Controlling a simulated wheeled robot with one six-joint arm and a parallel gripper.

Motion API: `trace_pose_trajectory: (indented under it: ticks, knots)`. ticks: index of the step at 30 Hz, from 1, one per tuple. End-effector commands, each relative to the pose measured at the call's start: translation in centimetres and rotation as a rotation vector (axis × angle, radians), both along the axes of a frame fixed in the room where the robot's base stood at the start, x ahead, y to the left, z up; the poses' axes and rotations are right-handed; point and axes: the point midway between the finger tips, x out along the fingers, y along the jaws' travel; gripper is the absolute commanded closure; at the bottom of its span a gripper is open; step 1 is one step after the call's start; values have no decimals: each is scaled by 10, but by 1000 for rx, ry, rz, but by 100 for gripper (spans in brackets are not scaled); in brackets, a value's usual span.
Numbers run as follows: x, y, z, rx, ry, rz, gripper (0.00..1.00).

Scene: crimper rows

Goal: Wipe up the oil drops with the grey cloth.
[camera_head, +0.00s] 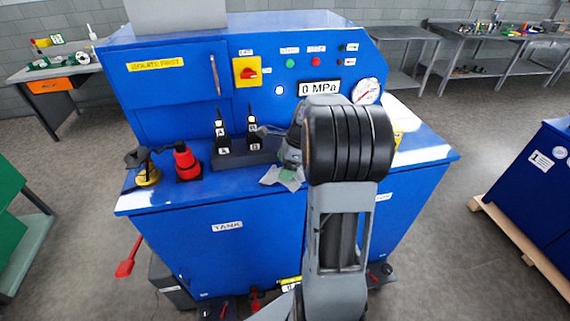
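A light grey cloth (285,177) lies at the front edge of the blue machine's ledge (420,153), partly hanging over it. My gripper (287,165) is right above the cloth, largely hidden by my own wrist. I cannot tell whether its fingers touch or hold the cloth. No oil drops can be made out; my arm hides part of the ledge to the right.
Two black levers (253,135) stand in a dark block just left of my gripper. A red bottle-shaped object (186,162) and a yellow-based black object (147,172) stand further left. The panel with a gauge (366,91) rises behind. The ledge's right end looks mostly clear.

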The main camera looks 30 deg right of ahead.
Motion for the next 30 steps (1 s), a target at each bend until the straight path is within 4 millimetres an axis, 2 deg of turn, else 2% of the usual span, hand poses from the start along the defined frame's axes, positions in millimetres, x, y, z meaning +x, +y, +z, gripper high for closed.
trace_pose_trajectory:
  ticks: [11, 30]
  knots:
    - [0, 0, -19, 0, 0, -1, 15]
    - [0, 0, -17, 0, 1, 0, 49]
